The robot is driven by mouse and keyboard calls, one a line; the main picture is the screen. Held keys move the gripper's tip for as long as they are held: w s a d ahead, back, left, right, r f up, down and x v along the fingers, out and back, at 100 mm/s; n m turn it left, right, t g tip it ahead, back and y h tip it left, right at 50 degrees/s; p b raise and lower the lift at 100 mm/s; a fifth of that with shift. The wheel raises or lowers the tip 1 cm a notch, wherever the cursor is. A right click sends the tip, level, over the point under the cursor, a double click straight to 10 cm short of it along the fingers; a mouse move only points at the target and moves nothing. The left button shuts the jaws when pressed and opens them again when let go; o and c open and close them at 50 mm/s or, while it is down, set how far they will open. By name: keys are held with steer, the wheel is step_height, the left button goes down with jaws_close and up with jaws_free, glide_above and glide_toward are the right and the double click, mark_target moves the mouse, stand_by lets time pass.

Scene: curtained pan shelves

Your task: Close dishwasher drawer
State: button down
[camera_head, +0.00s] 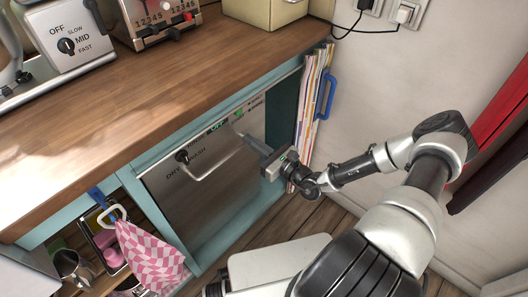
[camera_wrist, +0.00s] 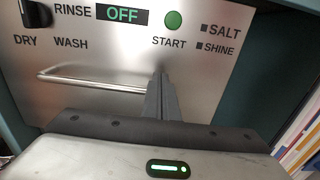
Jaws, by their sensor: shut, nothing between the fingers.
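The dishwasher drawer (camera_head: 205,195) has a steel front set in the teal cabinet under the wooden counter. It looks close to flush with the frame; I cannot tell whether a small gap is left. Its bar handle (camera_head: 213,163) runs across the upper front, below the dial and the OFF display. The handle also shows in the wrist view (camera_wrist: 90,82). My gripper (camera_head: 243,138) is shut and empty, pointing at the front by the handle's right end. In the wrist view the fingers (camera_wrist: 160,80) lie below the START button and hide that handle end; contact is unclear.
Magazines (camera_head: 310,110) and a blue handle (camera_head: 326,95) are at the cabinet's right end. A pink checked cloth (camera_head: 150,255) hangs at the left shelves. The wooden counter (camera_head: 150,85) overhangs above, with appliances at its back. Some floor is clear below my arm.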

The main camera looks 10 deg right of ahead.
mark_target(238, 132)
steer(key=shift+x, duration=1.5)
steer(key=x, duration=0.2)
steer(key=shift+w+a+r, duration=0.1)
steer(key=shift+w+a, duration=0.1)
steer(key=shift+w, duration=0.05)
steer(key=shift+w+a, duration=0.2)
steer(key=shift+w, duration=0.1)
steer(key=shift+d, duration=0.1)
steer(key=shift+s, duration=0.1)
